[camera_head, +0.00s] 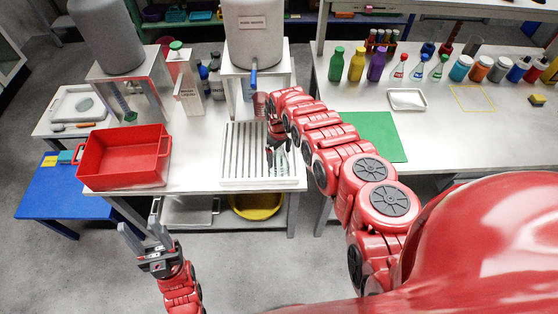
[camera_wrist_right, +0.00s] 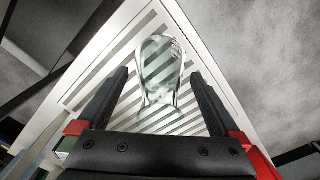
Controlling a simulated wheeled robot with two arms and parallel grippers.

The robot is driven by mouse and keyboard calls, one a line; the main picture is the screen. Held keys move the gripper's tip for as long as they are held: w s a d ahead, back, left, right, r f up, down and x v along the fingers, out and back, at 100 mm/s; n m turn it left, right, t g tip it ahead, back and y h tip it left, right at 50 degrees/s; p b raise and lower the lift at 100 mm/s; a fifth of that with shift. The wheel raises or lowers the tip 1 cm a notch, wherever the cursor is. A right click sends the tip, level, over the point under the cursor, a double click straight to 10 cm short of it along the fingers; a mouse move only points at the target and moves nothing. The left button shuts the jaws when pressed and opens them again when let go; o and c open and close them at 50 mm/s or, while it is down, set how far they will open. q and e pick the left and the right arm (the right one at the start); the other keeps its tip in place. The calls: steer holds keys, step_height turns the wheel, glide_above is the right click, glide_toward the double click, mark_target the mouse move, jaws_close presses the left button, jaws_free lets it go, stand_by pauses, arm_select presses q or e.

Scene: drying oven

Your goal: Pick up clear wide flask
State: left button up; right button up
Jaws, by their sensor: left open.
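The clear wide flask (camera_wrist_right: 158,62) is see-through glass, shown in the right wrist view over the white slatted rack (camera_wrist_right: 85,78). In that view my right gripper (camera_wrist_right: 159,76) is open, with one black finger on each side of the flask and a visible gap on both sides. In the head view my right gripper (camera_head: 277,146) is above the right part of the slatted rack (camera_head: 245,155), where the flask is hard to make out. My left gripper (camera_head: 139,228) is open and empty, in front of the table at the lower left.
A red tray (camera_head: 125,160) stands left of the rack. A grey tank on a white stand (camera_head: 253,30) is behind it. A green mat (camera_head: 378,137) and several bottles are on the right table. A yellow basin (camera_head: 257,205) sits below the rack.

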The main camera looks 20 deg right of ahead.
steer(key=c, duration=1.4)
steer(key=shift+c, duration=0.2)
steer(key=shift+r, duration=0.1)
steer(key=shift+w+r, duration=0.1)
steer(key=shift+r, duration=0.75)
steer(key=s+d+r+p, duration=0.3)
steer(key=s+d+p, duration=0.2)
steer(key=s, duration=0.8)
steer(key=shift+s+d, duration=0.3)
steer(key=shift+d, duration=1.4)
